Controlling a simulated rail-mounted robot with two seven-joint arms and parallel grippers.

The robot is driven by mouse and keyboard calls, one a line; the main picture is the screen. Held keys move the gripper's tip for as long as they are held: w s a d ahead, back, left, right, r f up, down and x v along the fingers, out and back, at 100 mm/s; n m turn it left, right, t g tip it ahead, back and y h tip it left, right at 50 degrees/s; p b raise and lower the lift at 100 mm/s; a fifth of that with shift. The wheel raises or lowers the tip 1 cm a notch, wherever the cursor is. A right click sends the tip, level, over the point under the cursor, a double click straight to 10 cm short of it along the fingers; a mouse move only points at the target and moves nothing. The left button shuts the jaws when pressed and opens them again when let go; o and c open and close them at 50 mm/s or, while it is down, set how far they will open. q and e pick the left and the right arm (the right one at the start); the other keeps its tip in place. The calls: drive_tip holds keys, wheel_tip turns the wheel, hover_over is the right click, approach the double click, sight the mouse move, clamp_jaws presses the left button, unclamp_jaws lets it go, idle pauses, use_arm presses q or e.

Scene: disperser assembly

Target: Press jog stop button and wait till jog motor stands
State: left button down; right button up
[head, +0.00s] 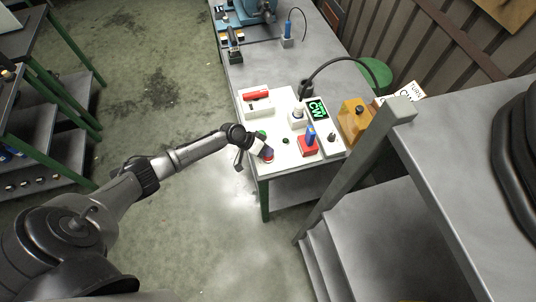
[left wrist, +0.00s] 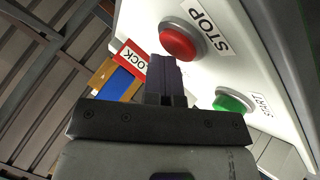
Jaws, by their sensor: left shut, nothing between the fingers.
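The red stop button (left wrist: 178,42) sits on a white panel beside a STOP label in the left wrist view. In the head view its red edge (head: 268,160) shows at the near left corner of the white control panel (head: 284,101). The green start button (left wrist: 232,102) is beside it, with a START label. My left gripper (head: 266,152) is shut and empty at the stop button. In the left wrist view its dark fingertips (left wrist: 163,62) appear just below the red button; I cannot tell whether they touch it. The jog motor cannot be clearly identified. My right gripper is out of view.
A yellow box (head: 354,118) stands to the right. A grey post (head: 360,165) rises nearby.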

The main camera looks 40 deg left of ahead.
use_arm(q)
drive_tip(key=shift+f, duration=0.2)
drive_tip(key=shift+r, duration=0.1)
drive_tip(key=shift+r+p, duration=1)
drive_tip(key=shift+r, duration=0.25)
wheel_tip(320, 180, up, 5)
drive_tip(key=p, duration=0.4)
idle(0.5)
idle(0.4)
